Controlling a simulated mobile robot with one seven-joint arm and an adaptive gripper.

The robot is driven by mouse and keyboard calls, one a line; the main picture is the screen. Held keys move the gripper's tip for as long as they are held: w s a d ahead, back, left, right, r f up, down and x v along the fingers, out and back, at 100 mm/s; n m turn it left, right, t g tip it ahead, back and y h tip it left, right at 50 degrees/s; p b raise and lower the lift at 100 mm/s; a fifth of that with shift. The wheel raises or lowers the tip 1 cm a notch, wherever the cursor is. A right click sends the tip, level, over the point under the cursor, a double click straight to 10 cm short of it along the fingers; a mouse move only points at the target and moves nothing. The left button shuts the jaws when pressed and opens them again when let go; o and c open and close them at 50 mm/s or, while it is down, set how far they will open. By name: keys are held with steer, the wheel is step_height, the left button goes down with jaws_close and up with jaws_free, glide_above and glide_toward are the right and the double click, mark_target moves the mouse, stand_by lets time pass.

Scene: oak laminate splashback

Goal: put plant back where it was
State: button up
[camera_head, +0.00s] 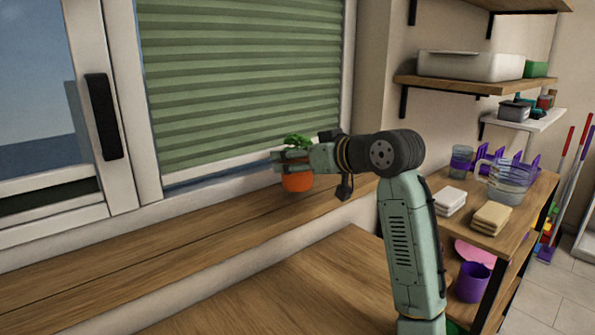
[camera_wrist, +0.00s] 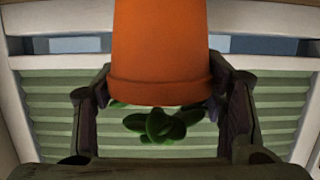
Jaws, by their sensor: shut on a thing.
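The plant is a small green-leaved plant in an orange pot (camera_head: 297,182). In the head view it is at the window sill (camera_head: 190,235), near the sill's far right end, in front of the green blind. My gripper (camera_head: 290,162) reaches it from the right and is shut on the pot near its rim. In the wrist view the orange pot (camera_wrist: 160,50) sits between both fingers, with its green leaves (camera_wrist: 162,125) below the rim in the picture. The pot looks upright. I cannot tell whether its base touches the sill.
The green blind (camera_head: 240,80) and window frame stand close behind the pot. A wooden table (camera_head: 290,290) lies below the sill. The sill's left part is clear.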

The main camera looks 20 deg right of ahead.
step_height(320, 180, down, 3)
steer(key=shift+r+b, duration=0.2)
steer(key=shift+b, duration=0.55)
steer(key=shift+r, duration=0.15)
steer(key=o, duration=1.4)
steer(key=shift+f, duration=0.2)
steer(key=shift+o, duration=0.2)
steer(key=shift+r, duration=0.3)
steer(key=b+v, duration=0.1)
steer(key=v, duration=1.1)
